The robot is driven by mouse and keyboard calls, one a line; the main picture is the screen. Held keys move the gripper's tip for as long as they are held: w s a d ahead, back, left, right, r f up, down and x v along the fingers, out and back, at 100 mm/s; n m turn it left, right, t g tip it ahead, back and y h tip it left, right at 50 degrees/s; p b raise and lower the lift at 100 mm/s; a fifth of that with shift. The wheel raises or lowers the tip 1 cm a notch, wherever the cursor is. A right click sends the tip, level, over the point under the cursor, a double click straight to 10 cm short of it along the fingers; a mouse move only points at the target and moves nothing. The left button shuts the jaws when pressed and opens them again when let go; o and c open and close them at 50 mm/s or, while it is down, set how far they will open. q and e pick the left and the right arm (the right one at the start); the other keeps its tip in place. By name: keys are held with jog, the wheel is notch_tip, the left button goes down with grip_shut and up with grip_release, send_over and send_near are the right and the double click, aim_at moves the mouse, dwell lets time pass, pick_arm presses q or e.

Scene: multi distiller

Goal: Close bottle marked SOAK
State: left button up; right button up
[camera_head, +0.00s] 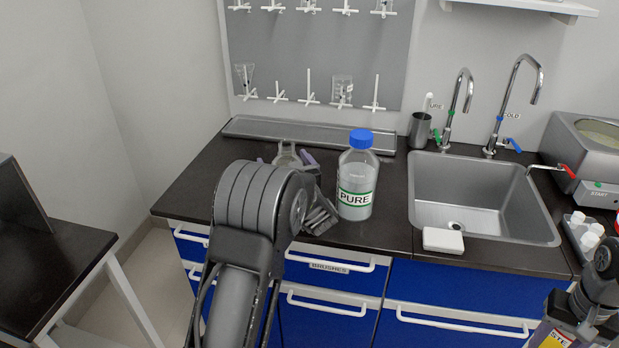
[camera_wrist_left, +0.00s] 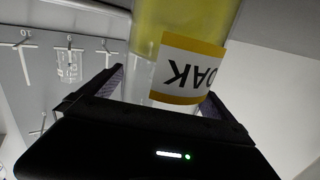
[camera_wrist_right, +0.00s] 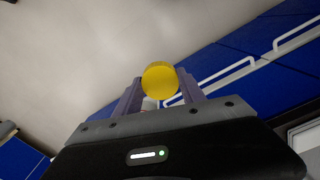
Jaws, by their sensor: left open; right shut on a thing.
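The SOAK bottle (camera_wrist_left: 185,35) is clear with yellow liquid and an orange-bordered label, which reads upside down in the left wrist view. My left gripper (camera_wrist_left: 167,84) is open with its fingers on either side of this bottle; contact cannot be told. In the head view my left gripper (camera_head: 290,160) is over the counter, and my arm hides most of the bottle. A pale, clear bottle top (camera_head: 287,154) shows between the fingers, with no cap visible. My right gripper (camera_wrist_right: 160,88) is shut on a round yellow cap (camera_wrist_right: 160,79), low at the right of the head view.
A PURE bottle (camera_head: 357,180) with a blue cap stands just right of my left gripper. A sink (camera_head: 483,185) with taps and a white block (camera_head: 443,240) are further right. A peg board (camera_head: 315,55) hangs behind. A yellow-labelled thing (camera_head: 553,338) shows beside my right gripper.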

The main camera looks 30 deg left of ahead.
pick_arm(q)
jog(key=shift+c, duration=0.3)
jog(key=shift+r, duration=0.1)
jog(key=c, duration=2.1)
jog(key=shift+o, duration=0.2)
jog(key=shift+r, duration=0.1)
notch_tip(320, 180, up, 10)
jog(key=shift+f, duration=0.1)
